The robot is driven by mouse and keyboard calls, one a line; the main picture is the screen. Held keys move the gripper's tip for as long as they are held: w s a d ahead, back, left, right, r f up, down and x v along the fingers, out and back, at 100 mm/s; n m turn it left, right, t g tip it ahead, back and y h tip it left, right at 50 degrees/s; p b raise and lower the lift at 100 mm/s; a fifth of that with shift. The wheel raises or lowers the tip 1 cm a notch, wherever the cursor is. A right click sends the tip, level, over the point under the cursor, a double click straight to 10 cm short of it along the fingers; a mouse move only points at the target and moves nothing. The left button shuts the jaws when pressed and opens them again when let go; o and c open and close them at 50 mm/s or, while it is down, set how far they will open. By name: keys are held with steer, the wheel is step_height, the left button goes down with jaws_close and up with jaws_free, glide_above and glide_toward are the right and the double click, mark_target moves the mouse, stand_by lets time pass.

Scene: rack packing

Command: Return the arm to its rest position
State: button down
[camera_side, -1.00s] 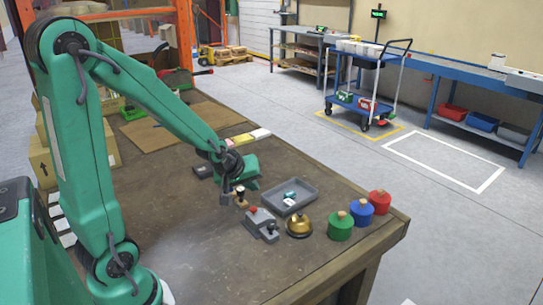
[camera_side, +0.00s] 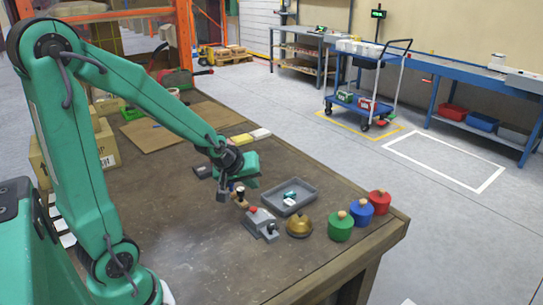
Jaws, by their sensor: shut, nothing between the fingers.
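My gripper (camera_side: 223,195) hangs at the end of my green arm, pointing down over the middle of the brown workbench (camera_side: 190,235). It is shut and holds nothing. My elbow is high at the upper left of the picture.
Right of my gripper are a grey tray (camera_side: 309,190) with small items, a grey device with a red knob (camera_side: 261,224), a brass bell (camera_side: 299,227), and green (camera_side: 340,228), blue (camera_side: 361,213) and red (camera_side: 379,202) pots. The bench's near middle is clear.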

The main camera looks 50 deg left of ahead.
steer(key=s+d+r+m+g+h, duration=0.1)
steer(key=s+d+r+m+h, duration=0.1)
steer(key=s+d+r+m, duration=0.8)
steer(key=s+r, duration=0.1)
steer(key=s, duration=0.3)
steer(key=shift+d+r+m, duration=0.2)
steer(key=shift+d+m, duration=0.05)
steer(key=shift+m, duration=0.05)
stand_by(0.6)
